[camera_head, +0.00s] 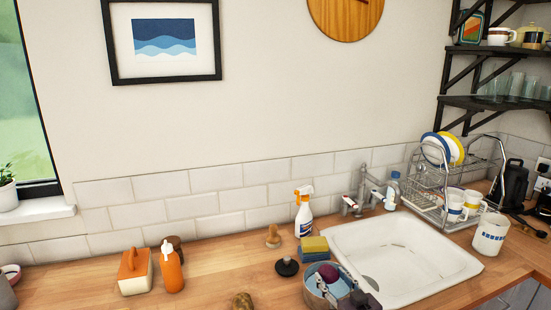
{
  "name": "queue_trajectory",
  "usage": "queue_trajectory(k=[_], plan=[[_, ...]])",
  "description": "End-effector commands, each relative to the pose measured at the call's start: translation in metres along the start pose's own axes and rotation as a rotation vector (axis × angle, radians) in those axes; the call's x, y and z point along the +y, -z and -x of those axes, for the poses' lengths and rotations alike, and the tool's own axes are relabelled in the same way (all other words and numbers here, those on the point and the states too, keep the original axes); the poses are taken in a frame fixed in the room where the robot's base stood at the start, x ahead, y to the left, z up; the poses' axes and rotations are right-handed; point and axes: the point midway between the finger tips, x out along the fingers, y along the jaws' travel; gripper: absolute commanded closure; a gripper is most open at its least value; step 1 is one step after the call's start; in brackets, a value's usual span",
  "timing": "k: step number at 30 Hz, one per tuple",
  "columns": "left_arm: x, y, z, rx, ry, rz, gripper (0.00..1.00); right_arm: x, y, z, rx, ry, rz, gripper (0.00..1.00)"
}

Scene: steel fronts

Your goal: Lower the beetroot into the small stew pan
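The beetroot (328,272) is a dark purple round thing at the small stew pan. The small stew pan (310,292) is blue-grey with a pale rim and stands on the wooden counter just left of the sink. The beetroot shows within the pan's outline, toward its back; I cannot tell whether it rests on the bottom or hangs above it. My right gripper (346,287) is at the pan's right side, its fingers close to the beetroot. It is small and partly cut off by the bottom edge, so its grip is unclear. My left gripper is not in view.
The white sink (455,265) lies right of the pan. Stacked sponges (314,247), a black knobbed lid-like thing (287,267) and a spray bottle (304,214) stand behind it. A brown lump (242,301) lies left. The counter between it and the orange bottle (171,272) is clear.

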Motion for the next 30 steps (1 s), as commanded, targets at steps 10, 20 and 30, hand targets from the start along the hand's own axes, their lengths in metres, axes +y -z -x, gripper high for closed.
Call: queue_trajectory(k=[10, 20, 30], plan=[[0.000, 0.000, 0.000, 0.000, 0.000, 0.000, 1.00, 0.000, -0.002, 0.000, -0.003, 0.000, 0.001, 0.37], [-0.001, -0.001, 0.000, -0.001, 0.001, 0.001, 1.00, 0.000, -0.003, 0.018, -0.004, 0.001, 0.000, 0.37], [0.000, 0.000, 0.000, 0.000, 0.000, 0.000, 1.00, -0.001, -0.001, 0.076, -0.002, 0.001, 0.001, 0.37]])
